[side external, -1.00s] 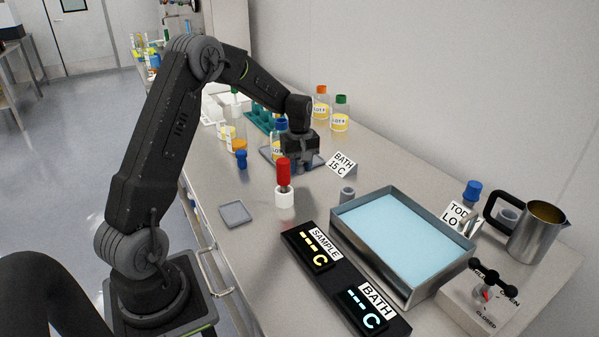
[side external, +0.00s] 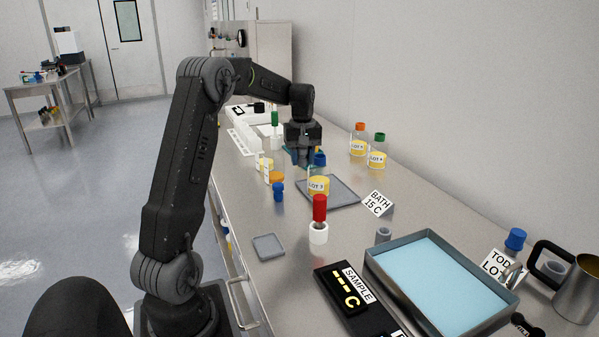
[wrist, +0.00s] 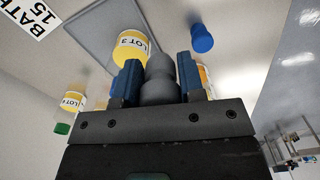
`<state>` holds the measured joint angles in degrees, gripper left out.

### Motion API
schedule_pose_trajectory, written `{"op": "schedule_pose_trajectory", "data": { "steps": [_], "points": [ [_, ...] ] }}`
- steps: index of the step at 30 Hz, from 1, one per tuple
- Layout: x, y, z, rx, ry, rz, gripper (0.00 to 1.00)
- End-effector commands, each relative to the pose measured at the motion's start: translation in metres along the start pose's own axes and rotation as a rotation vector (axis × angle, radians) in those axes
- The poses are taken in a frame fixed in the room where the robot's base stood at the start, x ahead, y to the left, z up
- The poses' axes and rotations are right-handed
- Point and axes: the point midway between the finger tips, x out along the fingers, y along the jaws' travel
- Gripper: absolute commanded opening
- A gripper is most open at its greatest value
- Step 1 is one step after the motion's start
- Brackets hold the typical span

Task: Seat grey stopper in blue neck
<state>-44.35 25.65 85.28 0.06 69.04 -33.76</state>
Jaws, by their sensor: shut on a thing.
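My gripper (side external: 302,157) is above the bench at the back of the grey tray, just behind and left of the LOT 3 bottle in the side view. Its blue fingers are shut on a rounded dark grey piece (wrist: 159,82), the grey stopper, in the wrist view. I cannot tell the gap between stopper and neck.
The grey tray (side external: 343,194) lies under the bottle. A red-handled tool (side external: 319,208) stands in a white holder in front. A blue stopper-like piece (side external: 278,191) is left. LOT 4 (side external: 377,160) and an orange-capped bottle (side external: 358,148) stand behind right. A water bath (side external: 402,300) is front right.

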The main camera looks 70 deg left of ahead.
Motion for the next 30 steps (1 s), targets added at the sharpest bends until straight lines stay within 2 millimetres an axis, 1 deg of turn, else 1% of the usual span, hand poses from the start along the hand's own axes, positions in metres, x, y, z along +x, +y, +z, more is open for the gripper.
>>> {"op": "schedule_pose_trajectory", "data": {
  "steps": [1, 6, 12, 19, 30],
  "points": [
    [-0.007, 0.009, -0.010, 0.006, 0.003, 0.002, 0.13],
    [-0.030, 0.034, -0.033, 0.024, 0.001, -0.001, 0.13],
    [-0.053, 0.055, -0.050, 0.041, 0.002, -0.002, 0.13],
    [-0.066, 0.065, -0.056, 0.052, 0.001, -0.003, 0.13],
    [-0.069, 0.067, -0.056, 0.053, 0.001, -0.003, 0.13]
  ]
}}
